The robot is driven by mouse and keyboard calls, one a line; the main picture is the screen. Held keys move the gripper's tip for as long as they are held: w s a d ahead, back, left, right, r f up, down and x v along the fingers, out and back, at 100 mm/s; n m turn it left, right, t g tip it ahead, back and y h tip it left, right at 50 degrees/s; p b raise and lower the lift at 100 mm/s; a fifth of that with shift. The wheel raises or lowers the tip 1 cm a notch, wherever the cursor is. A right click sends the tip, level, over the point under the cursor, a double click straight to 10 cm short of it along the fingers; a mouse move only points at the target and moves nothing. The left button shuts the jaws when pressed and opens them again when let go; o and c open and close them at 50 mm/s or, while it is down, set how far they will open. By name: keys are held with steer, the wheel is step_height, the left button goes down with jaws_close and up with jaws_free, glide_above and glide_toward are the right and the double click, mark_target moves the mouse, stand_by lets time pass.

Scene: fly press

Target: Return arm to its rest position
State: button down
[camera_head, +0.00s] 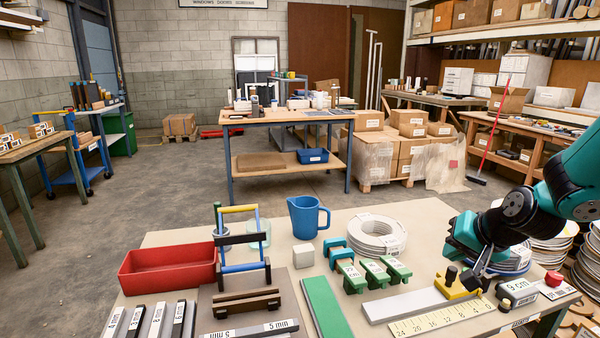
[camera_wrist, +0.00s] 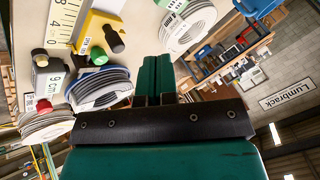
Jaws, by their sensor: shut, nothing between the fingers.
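My gripper (camera_head: 477,276) hangs at the right of the work table, on the teal arm that enters from the right edge. In the wrist view its two green fingers (camera_wrist: 157,72) lie together with nothing between them. In the head view it is near a yellow block with a black knob (camera_head: 452,284), partly overlapping it in the picture; whether they touch I cannot tell. A small fly press with a blue and yellow frame (camera_head: 242,238) stands left of centre, apart from my gripper.
The work table (camera_head: 420,215) carries a red tray (camera_head: 168,268), blue jug (camera_head: 307,216), white coil (camera_head: 376,236), green-handled blocks, labelled bars, a ruler (camera_head: 440,318) and a red-buttoned block (camera_head: 553,280). Coil stacks (camera_head: 556,235) stand at the right. Open floor lies beyond the table.

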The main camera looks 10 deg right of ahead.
steer(key=s+a+r+n+g+y+p, duration=0.15)
steer(key=s+a+r+n, duration=0.3)
steer(key=a, duration=0.45)
steer(key=s+a+r+n+g+y+p, duration=0.1)
steer(key=s+a+r+n+g+y, duration=0.25)
steer(key=a, duration=0.55)
steer(key=s+a+r+n+g+h, duration=0.1)
steer(key=s+a+r+n, duration=0.1)
steer(key=s, duration=0.5)
steer(key=s+a+r+n+g+h+p, duration=0.1)
steer(key=s+a+r+n, duration=0.2)
steer(key=s, duration=0.4)
steer(key=shift+s+a+n, duration=0.2)
steer(key=shift+a+n, duration=0.15)
steer(key=shift+n, duration=0.15)
steer(key=shift+d, duration=0.1)
